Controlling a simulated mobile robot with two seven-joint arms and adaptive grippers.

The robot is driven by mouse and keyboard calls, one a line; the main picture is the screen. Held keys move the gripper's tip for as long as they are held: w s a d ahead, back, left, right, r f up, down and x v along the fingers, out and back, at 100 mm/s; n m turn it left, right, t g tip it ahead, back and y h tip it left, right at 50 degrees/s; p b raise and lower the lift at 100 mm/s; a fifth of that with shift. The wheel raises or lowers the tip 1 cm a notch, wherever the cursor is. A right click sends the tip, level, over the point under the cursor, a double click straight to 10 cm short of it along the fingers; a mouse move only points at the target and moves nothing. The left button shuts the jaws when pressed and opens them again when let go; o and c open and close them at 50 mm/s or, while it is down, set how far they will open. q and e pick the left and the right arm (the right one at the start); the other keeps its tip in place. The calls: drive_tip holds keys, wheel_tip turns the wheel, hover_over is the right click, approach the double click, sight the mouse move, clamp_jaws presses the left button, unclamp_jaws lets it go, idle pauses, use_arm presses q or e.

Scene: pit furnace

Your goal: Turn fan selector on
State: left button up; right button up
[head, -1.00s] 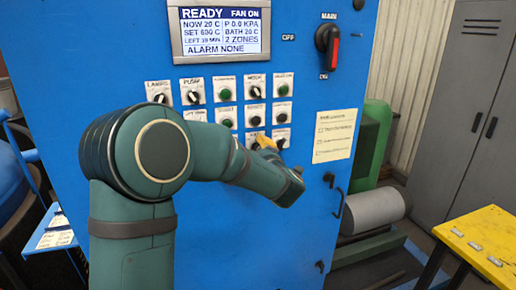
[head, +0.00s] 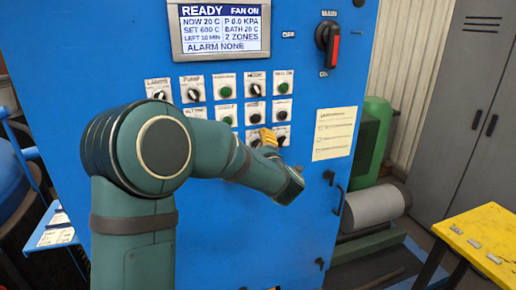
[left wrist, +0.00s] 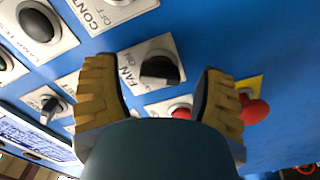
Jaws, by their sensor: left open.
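The fan selector (left wrist: 160,68) is a black rotary knob on a white plate marked FAN and ON, on the blue control panel. In the left wrist view it lies between the two yellow ribbed fingers of my left gripper (left wrist: 157,76), which is open, with a gap on each side of the knob. In the head view my left gripper (head: 264,138) is at the lower rows of controls, and its fingers and arm hide the fan selector. The display (head: 221,29) at the top of the panel reads READY and FAN ON. My right gripper is not in view.
Other knobs and green buttons (head: 225,120) surround the gripper closely. Red controls (left wrist: 255,110) sit beside the right finger in the wrist view. A main switch (head: 328,42) is at the upper right. A yellow table (head: 485,240) stands at the right.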

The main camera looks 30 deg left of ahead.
use_arm(q)
drive_tip(key=v, duration=1.2)
